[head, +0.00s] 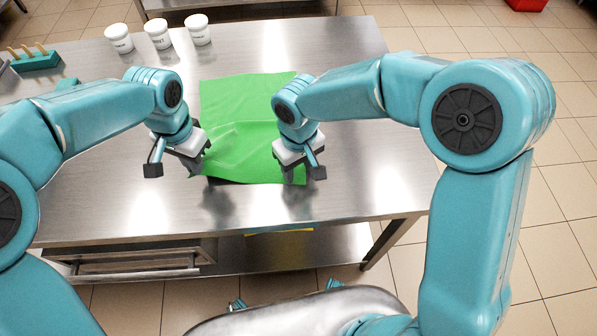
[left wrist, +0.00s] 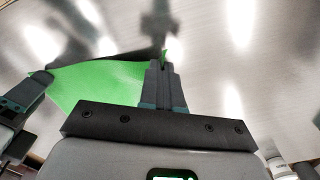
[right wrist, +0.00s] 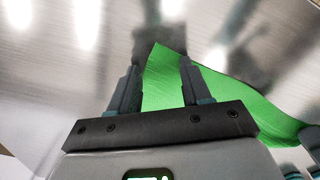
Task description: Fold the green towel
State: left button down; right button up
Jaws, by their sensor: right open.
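The green towel (head: 240,105) lies spread on the steel table, with creases near its left side. Its near edge looks slightly lifted, with a dark shadow below. My left gripper (head: 193,172) is at the towel's near left corner. In the left wrist view its fingers (left wrist: 163,62) are together, with a bit of green towel (left wrist: 100,85) pinched at the tips. My right gripper (head: 290,178) is over the near right corner. In the right wrist view its fingers (right wrist: 160,70) are apart, with the towel corner (right wrist: 163,62) showing between them.
Three white tubs (head: 158,34) stand at the table's back left. A teal block with wooden-handled tools (head: 36,62) is at the far left. The steel table (head: 370,170) is bare right of the towel. A drawer (head: 135,262) sits under the front edge.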

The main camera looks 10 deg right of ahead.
jog(key=shift+f, duration=0.1)
grip_shut()
jog(key=shift+r, duration=2.55)
